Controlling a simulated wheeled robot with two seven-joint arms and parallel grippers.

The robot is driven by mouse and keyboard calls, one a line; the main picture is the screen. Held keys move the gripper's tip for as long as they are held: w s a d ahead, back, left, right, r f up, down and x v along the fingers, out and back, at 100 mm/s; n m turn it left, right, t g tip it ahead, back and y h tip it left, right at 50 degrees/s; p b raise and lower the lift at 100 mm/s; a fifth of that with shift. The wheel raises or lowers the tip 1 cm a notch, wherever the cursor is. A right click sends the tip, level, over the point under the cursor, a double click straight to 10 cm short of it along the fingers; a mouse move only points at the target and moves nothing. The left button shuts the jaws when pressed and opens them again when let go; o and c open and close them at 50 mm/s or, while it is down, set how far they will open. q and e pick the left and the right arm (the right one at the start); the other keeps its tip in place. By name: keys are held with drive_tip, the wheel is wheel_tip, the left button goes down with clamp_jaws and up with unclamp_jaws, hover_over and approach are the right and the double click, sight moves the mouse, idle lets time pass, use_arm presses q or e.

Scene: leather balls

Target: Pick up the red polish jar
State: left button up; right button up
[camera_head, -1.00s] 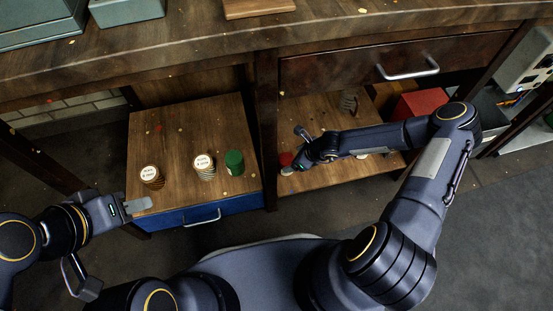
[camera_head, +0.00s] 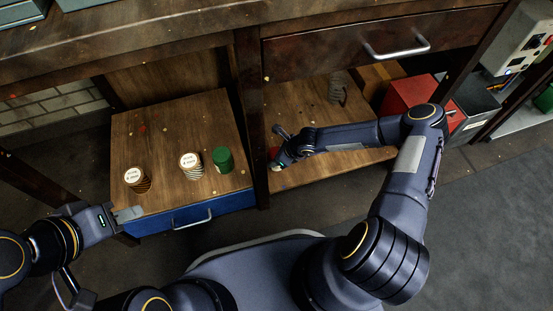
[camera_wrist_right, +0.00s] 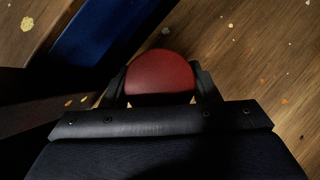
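The red polish jar (camera_wrist_right: 160,75) shows its rounded red top between the two fingers of my right gripper (camera_wrist_right: 160,88) in the right wrist view. Both fingers flank it closely. I cannot tell whether they press on it. In the head view my right gripper (camera_head: 280,154) is low over the left part of the right shelf, and only a bit of the red jar (camera_head: 274,153) shows beside it; the rest is hidden.
On the left cabinet top (camera_head: 170,122) stand two white-topped stacks (camera_head: 135,177) (camera_head: 190,164) and a green jar (camera_head: 223,159). A post (camera_head: 252,120) parts it from the right shelf (camera_head: 300,98). A dark coil (camera_head: 337,86) and a red box (camera_head: 405,95) stand further back. A drawer (camera_head: 330,38) overhangs.

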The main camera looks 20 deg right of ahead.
drive_tip(key=c, duration=0.6)
drive_tip(key=shift+r, duration=0.15)
